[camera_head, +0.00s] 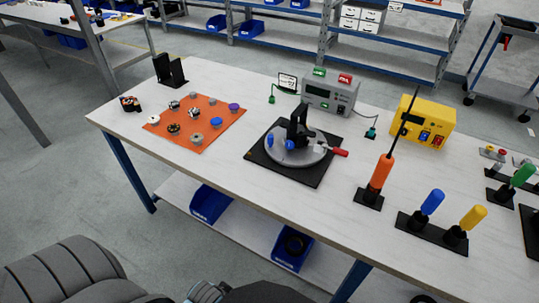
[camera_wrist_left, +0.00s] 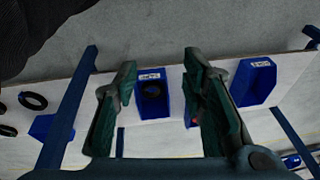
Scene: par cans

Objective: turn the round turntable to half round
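The round turntable (camera_head: 308,158) is a grey disc on a black square base plate (camera_head: 312,177) in the middle of the table. A black upright bracket (camera_head: 299,122) stands on the disc, with blue round parts (camera_head: 290,144) at its front left. A red handle (camera_head: 339,152) sticks out at the disc's right edge. My left gripper (camera_wrist_left: 158,85) is open and empty in the left wrist view, with blue bins below it; the turntable does not show there. No gripper clearly shows in the head view, and my right gripper is not in view.
An orange mat (camera_head: 207,143) with several small parts lies left of the turntable. A grey meter box (camera_head: 330,93) and a yellow box (camera_head: 427,122) stand behind. Orange (camera_head: 381,172), blue (camera_head: 432,202) and yellow (camera_head: 473,217) handled tools stand upright at right. Bare table lies in front of the turntable.

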